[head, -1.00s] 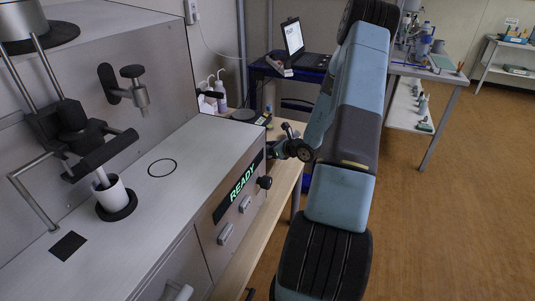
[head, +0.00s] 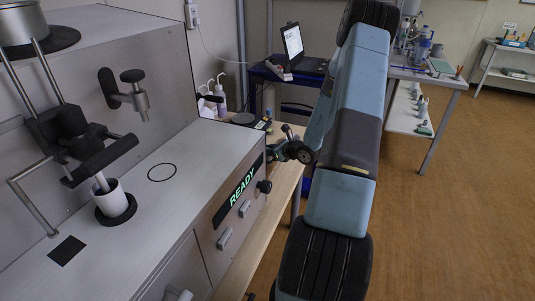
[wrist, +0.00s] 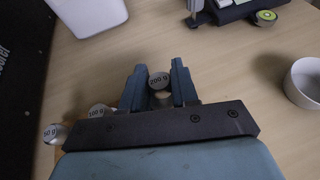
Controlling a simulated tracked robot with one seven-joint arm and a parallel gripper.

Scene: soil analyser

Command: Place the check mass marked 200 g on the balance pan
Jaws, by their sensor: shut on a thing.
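The check mass marked 200 g (wrist: 159,79) is a small grey cylinder with its label facing up, held between the fingertips of my gripper (wrist: 159,86) in the wrist view. My gripper is shut on it, over the light wooden table; I cannot tell whether the mass touches the table. The masses marked 100 g (wrist: 97,111) and 50 g (wrist: 53,131) stand to the left, the 100 g one partly hidden by my gripper. A dark round disc (head: 244,118) on the bench in the head view may be the balance pan; this is unclear. My fingertips are hard to make out there.
A white cup (wrist: 306,82) stands at the right in the wrist view. A white container (wrist: 88,14) and a dark device (wrist: 232,10) lie at the top. The analyser (head: 190,165) with its READY display fills the left of the head view, close to my arm.

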